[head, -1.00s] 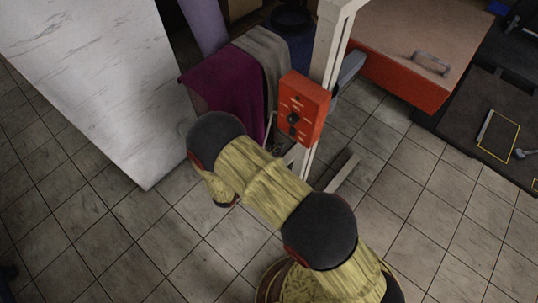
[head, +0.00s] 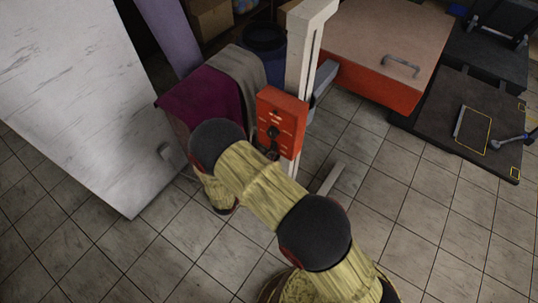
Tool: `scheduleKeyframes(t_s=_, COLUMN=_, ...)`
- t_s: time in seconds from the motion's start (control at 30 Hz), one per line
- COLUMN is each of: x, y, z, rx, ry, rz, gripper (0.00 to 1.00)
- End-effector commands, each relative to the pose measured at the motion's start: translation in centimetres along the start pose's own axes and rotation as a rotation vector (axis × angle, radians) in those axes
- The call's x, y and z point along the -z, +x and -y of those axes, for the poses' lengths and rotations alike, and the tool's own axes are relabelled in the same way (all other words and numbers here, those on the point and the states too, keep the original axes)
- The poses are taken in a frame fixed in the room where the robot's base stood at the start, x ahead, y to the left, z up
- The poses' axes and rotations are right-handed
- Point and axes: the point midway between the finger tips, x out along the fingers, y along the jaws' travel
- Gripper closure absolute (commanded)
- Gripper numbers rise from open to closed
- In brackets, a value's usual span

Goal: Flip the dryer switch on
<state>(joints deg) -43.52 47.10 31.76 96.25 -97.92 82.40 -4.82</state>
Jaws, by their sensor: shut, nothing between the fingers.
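The dryer control is a red-orange box (head: 285,112) on a pale upright post (head: 304,45), with a dark switch knob (head: 272,132) on its front face. I cannot tell the exact position of the knob. My yellow and black arm crosses the middle of the head view, and its black joint sits just left of the box, close to it in the picture. The far arm link points down behind that joint.
A large white panel (head: 75,95) stands on the left. Maroon cloth (head: 205,100) and grey cloth (head: 237,72) hang behind the arm. An orange-sided table (head: 375,85) with a handle is at the upper right. Dark equipment (head: 455,110) stands farther right. The tiled floor (head: 420,240) at lower right is clear.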

Motion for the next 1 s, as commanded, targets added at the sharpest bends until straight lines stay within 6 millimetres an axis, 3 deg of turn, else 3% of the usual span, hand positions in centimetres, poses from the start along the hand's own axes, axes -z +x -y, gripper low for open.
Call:
scheduleKeyframes(t_s=0.27, x=0.96, y=0.83, z=0.05, rx=0.001, ry=0.000, rz=0.094, gripper=1.00)
scheduleKeyframes(t_s=1.0, x=0.90, y=0.62, z=0.03, rx=0.004, ry=0.000, rz=0.093, gripper=1.00)
